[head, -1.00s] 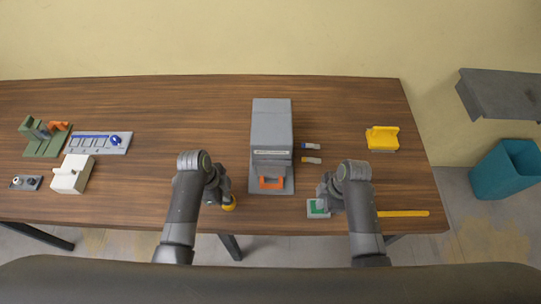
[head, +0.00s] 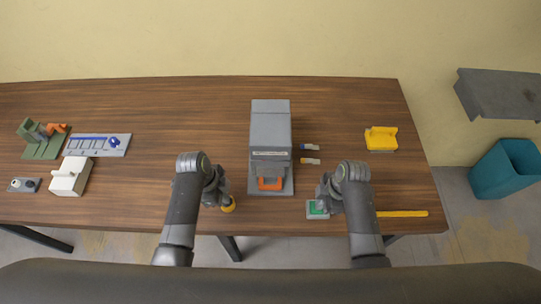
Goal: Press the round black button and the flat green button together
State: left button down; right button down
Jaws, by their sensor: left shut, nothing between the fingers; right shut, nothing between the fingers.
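The flat green button (head: 315,209) sits on a small grey plate near the table's front edge, right of centre. My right gripper (head: 323,205) is shut and empty, with its tips over the green button and covering part of it. I cannot tell whether they touch it. A round yellow base (head: 229,207) stands at the front edge, left of centre. My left gripper (head: 223,204) is shut and empty, with its tips at this base and hiding its top. No black button face shows there, and contact cannot be told.
A grey box (head: 271,130) with an orange handle stands between my arms. Two small cylinders (head: 310,161) lie right of it. A yellow bar (head: 402,213) lies at the front right. A yellow block (head: 381,139) sits behind. Several fixtures (head: 97,145) fill the left end.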

dwell(0.5)
pick_arm(q)
jog(key=d+v, duration=0.1)
jog(key=v, duration=0.6)
jog(key=shift+d+r, duration=0.15)
jog(key=shift+d, duration=0.2)
pick_arm(e)
jog(key=shift+a+p+v, duration=0.25)
jog(key=shift+p+v, duration=0.5)
jog(key=shift+v, duration=0.25)
pick_arm(q)
jog(key=shift+r, duration=0.6)
pick_arm(e)
jog(key=shift+a+v, duration=0.2)
jog(key=shift+v, duration=0.6)
jog(key=shift+a+v, duration=0.2)
jog(key=shift+v, duration=0.65)
jog(key=shift+a+v, duration=0.2)
jog(key=shift+v, duration=0.6)
jog(key=shift+r, duration=0.1)
